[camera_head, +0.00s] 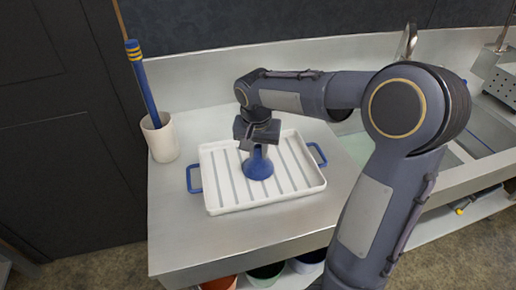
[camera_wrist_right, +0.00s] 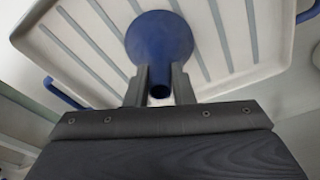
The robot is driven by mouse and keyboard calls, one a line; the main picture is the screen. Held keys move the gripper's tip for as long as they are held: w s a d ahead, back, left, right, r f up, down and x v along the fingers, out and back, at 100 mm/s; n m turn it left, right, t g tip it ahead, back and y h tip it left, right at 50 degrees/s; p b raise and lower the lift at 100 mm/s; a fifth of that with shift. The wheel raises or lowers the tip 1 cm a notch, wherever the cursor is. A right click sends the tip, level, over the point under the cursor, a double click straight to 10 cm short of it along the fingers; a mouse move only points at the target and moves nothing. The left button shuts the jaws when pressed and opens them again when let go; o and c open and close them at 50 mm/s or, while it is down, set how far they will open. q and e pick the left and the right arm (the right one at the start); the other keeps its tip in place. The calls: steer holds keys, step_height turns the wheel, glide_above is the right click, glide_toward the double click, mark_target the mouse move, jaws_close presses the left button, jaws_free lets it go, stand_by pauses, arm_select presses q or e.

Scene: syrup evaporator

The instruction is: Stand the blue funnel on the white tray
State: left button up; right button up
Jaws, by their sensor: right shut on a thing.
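The blue funnel (camera_head: 257,168) is upright over the white tray (camera_head: 225,205), wide mouth down and narrow spout up. My right gripper (camera_head: 257,140) comes from above and is shut on the spout. The tray (camera_wrist_right: 90,55) has grey stripes and blue handles. The funnel's rim looks to be at the tray floor, but I cannot tell whether it touches. My left gripper is out of view.
A white cup (camera_head: 159,138) holding a blue stick with yellow bands (camera_head: 142,82) stands left of the tray on the metal counter (camera_head: 190,238). A sink (camera_head: 480,135) and a faucet (camera_head: 407,40) are to the right. Several pots sit on the shelf below.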

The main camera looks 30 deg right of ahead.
steer(key=shift+f, duration=0.25)
steer(key=o, duration=1.5)
steer(key=shift+c, duration=0.2)
steer(key=shift+r, duration=0.15)
step_height(320, 180, up, 13)
steer(key=p, duration=1)
steer(key=shift+s, duration=0.1)
